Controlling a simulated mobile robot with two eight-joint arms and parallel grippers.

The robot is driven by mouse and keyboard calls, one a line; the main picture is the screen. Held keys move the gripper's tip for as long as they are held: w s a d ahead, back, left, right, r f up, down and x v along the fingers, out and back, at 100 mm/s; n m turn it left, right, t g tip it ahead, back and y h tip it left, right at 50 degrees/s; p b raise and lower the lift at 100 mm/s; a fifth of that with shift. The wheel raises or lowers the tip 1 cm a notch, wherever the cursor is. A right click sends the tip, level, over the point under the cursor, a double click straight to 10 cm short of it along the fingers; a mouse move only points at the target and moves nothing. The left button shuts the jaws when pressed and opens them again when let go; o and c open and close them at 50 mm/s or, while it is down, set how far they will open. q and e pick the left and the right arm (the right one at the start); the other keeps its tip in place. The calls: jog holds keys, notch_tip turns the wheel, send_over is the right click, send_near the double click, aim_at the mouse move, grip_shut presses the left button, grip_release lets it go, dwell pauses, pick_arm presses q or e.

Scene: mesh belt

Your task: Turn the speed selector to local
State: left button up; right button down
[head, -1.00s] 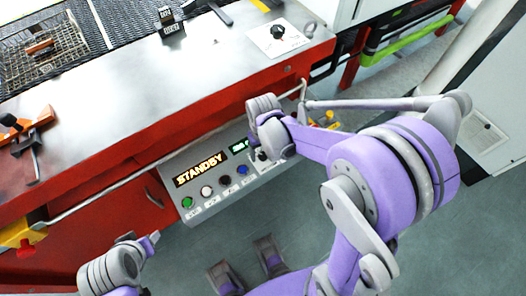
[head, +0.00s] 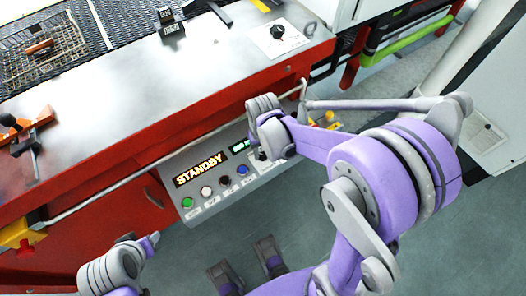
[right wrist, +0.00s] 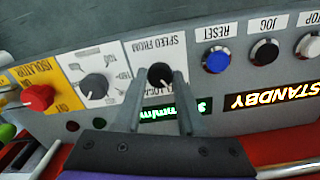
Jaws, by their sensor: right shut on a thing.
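The speed selector is a small black knob (right wrist: 160,75) on a white plate marked "SPEED FROM", upside down in the right wrist view. My right gripper (right wrist: 160,100) has one finger on each side of the knob and is shut on it. A partly covered label that seems to read "LOCAL" lies just below the knob in that view; I cannot tell exactly where the pointer sits. In the head view my right gripper (head: 263,150) is at the right end of the control panel, with its wrist partly hiding the selector. My left gripper (head: 151,242) hangs empty at lower left, its jaws unclear.
Beside the selector are another rotary knob (right wrist: 95,87), a red isolator knob (right wrist: 38,97) and a blue reset button (right wrist: 216,60). The lit display (head: 202,170) reads STANDBY. The red-fronted machine (head: 110,210) stands behind the panel; a wire basket (head: 45,55) is on the mesh belt.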

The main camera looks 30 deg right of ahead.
aim_at(263, 155)
jog(key=m+b, duration=0.1)
jog(key=m, duration=0.5)
jog(key=shift+m, duration=0.4)
jog(key=m, duration=0.5)
jog(key=shift+m, duration=0.7)
jog(key=c, duration=0.5)
grip_release()
jog(key=shift+r, duration=0.1)
notch_tip(263, 155, up, 11)
jog(key=p, duration=0.1)
jog(key=shift+p, duration=0.3)
